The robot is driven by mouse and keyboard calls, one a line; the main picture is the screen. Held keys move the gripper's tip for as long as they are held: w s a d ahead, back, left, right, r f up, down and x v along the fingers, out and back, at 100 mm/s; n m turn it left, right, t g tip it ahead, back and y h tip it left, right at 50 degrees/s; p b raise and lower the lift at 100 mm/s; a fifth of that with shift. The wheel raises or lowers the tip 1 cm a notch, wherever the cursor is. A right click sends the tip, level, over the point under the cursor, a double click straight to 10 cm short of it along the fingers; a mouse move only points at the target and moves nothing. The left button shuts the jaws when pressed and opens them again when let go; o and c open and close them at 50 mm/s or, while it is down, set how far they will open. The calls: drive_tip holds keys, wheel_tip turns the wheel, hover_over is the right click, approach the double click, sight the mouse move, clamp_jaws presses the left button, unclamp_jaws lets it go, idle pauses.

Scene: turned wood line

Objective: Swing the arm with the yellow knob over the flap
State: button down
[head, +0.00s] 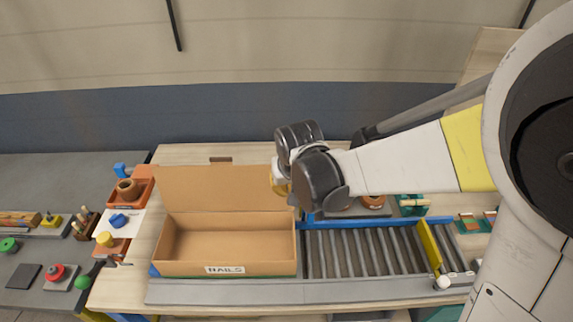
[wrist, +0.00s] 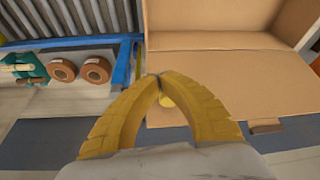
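An open cardboard box marked NAILS (head: 225,270) stands left of the roller conveyor. Its back flap (head: 213,190) is raised and leans back; it also shows in the wrist view (wrist: 225,85). My gripper (wrist: 159,77) has its yellow fingers together at the tips, near the flap's edge beside the blue rail. A small round yellow knob (wrist: 167,100) shows between the fingers, partly covered by one; I cannot tell whether they touch it. The arm that bears the knob is not clearly visible. In the head view my wrist hides most of the gripper and the knob.
Conveyor rollers (head: 360,253) run right of the box, with a yellow bar (head: 429,246) across them. Trays of small parts stand left of the box.

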drive_tip(key=shift+w, duration=0.1)
drive_tip(key=shift+w+a+b, duration=0.5)
drive_tip(key=shift+w, duration=0.4)
drive_tip(key=shift+s, duration=0.1)
